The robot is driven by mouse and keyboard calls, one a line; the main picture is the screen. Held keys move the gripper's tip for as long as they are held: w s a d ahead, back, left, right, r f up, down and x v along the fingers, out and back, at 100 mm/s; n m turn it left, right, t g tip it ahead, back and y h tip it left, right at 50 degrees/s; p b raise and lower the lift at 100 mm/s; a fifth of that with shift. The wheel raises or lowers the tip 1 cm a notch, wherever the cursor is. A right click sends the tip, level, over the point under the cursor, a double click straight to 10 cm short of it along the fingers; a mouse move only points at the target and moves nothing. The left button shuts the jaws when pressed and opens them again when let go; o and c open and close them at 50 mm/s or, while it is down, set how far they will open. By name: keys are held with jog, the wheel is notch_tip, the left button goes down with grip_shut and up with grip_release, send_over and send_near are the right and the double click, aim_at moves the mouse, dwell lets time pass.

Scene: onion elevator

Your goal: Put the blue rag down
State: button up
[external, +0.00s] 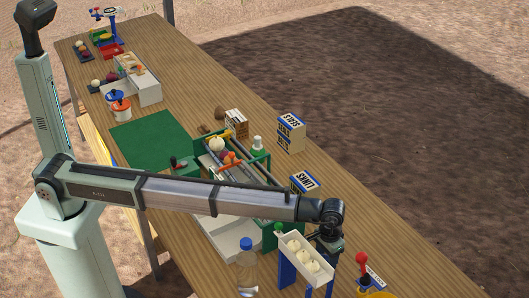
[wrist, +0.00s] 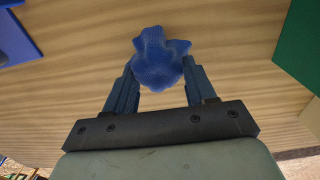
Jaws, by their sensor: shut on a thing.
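The blue rag (wrist: 160,52) is a crumpled bundle between the fingertips of my gripper (wrist: 158,82) in the wrist view. The fingers are shut on it from both sides. Wooden table surface (wrist: 70,60) shows behind and around the rag; I cannot tell how far the rag is from it. In the external view my gripper is at the end of the arm (external: 329,240), over the near right part of the table. There, the fingers and the rag are hidden or too small to make out.
A white tray of pale onions (external: 305,258) on blue supports is close by my wrist. A clear bottle with a blue cap (external: 247,270) stands to its left. A green-sided frame (external: 262,160) and boxes (external: 291,132) stand farther back. A green mat (external: 150,138) lies bare at left.

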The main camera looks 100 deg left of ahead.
aim_at(326, 257)
jog(key=shift+f, duration=0.9)
jog(key=shift+f, duration=0.15)
jog(key=o, duration=1)
notch_tip(326, 257, up, 12)
jog(key=shift+r, duration=0.15)
